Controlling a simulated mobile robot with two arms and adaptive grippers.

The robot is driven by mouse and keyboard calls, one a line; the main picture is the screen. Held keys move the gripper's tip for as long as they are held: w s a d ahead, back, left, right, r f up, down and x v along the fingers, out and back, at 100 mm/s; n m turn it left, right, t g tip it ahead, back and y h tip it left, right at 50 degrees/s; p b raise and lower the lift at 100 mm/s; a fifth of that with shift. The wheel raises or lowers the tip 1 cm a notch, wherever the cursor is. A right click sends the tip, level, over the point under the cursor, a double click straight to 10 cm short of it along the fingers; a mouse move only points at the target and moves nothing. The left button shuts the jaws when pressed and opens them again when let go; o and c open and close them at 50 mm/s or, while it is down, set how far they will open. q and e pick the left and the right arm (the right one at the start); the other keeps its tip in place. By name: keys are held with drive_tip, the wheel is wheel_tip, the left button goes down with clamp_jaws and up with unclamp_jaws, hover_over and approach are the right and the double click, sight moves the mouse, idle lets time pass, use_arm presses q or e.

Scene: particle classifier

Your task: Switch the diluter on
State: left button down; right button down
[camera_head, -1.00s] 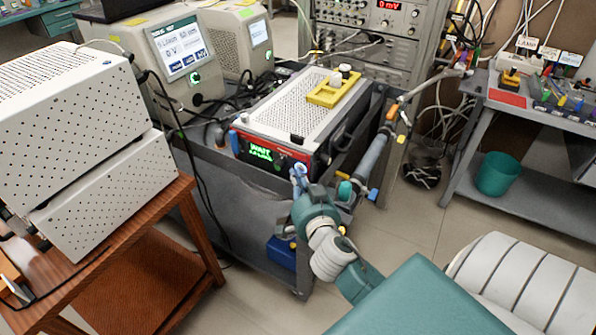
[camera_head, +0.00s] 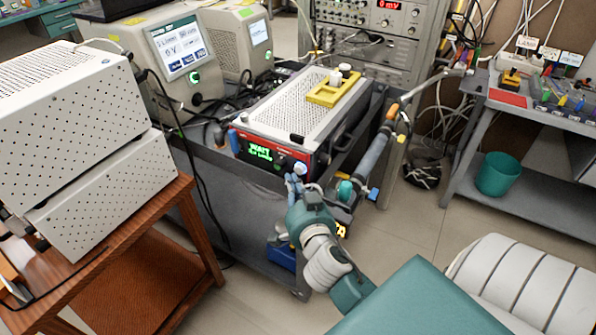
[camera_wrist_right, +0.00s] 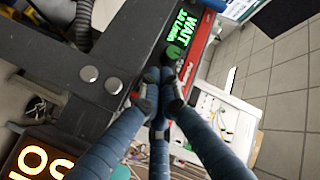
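A device with a red-edged black front and a lit green "WAIT" display, seemingly the diluter (camera_head: 265,151), sits on the grey cart. In the right wrist view its display (camera_wrist_right: 190,28) is lit, and a round green-lit control (camera_wrist_right: 173,51) is beside it. My right gripper (camera_head: 296,178) is at the lower right of its front panel. The right wrist view shows its three blue fingers (camera_wrist_right: 163,92) with tips drawn together and nothing visible between them, close to the panel. Whether they touch it is unclear. My left gripper is not in view.
A yellow holder (camera_head: 333,91) sits on the device. The grey cart (camera_head: 231,190) carries it. White boxes (camera_head: 75,120) are at left, a teal bin (camera_head: 497,173) at right.

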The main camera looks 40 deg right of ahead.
drive_tip(key=a, duration=0.1)
drive_tip(key=s+a+b, duration=0.1)
drive_tip(key=a, duration=0.1)
drive_tip(key=s+a, duration=0.1)
drive_tip(key=shift+a+b, duration=0.3)
drive_tip(key=shift+b, duration=0.05)
idle(0.8)
